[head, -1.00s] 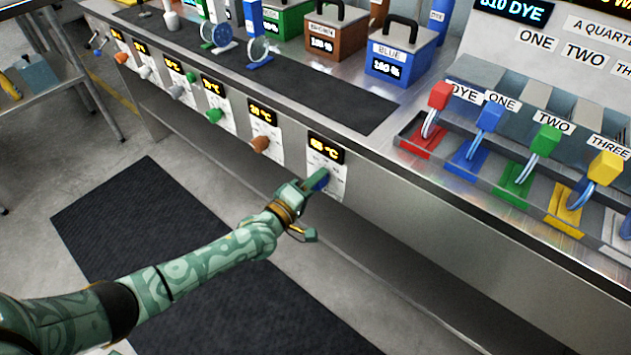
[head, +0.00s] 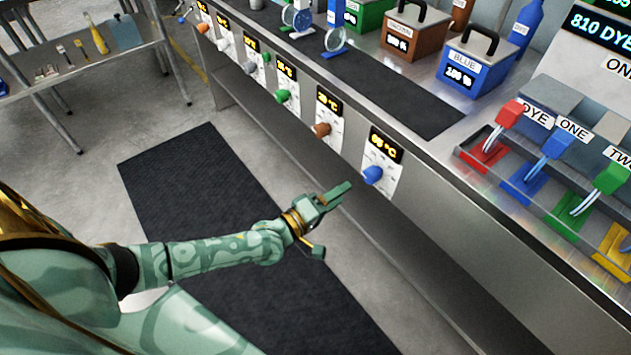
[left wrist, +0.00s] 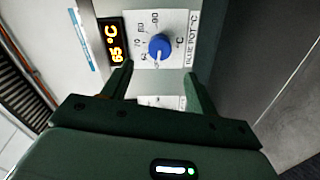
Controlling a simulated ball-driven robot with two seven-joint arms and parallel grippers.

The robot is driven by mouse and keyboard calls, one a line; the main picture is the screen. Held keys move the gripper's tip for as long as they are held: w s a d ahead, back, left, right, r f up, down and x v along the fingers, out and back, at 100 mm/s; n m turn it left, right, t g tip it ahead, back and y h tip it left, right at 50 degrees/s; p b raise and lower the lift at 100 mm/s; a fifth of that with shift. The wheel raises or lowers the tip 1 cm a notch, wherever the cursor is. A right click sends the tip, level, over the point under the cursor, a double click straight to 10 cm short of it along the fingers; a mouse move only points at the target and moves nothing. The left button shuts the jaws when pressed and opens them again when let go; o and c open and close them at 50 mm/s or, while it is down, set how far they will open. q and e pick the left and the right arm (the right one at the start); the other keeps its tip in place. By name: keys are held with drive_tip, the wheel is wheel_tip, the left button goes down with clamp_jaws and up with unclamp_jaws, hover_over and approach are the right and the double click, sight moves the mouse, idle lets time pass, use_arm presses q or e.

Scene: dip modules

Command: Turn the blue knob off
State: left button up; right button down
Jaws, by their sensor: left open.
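The blue knob (head: 373,174) is on a white dial plate on the counter's front panel, under a display (head: 385,145) with yellow digits in °C. In the left wrist view the blue knob (left wrist: 159,46) sits ahead of the fingers, and the display (left wrist: 115,42) reads about 65 °C. The fingers (left wrist: 160,85) point toward the plate. My right gripper is not in view.
Several similar knobs, including a brown one (head: 321,130) and a green one (head: 282,96), line the panel to the left.

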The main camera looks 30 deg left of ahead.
use_arm(q)
drive_tip(key=v, duration=0.6)
drive_tip(key=shift+p, duration=0.45)
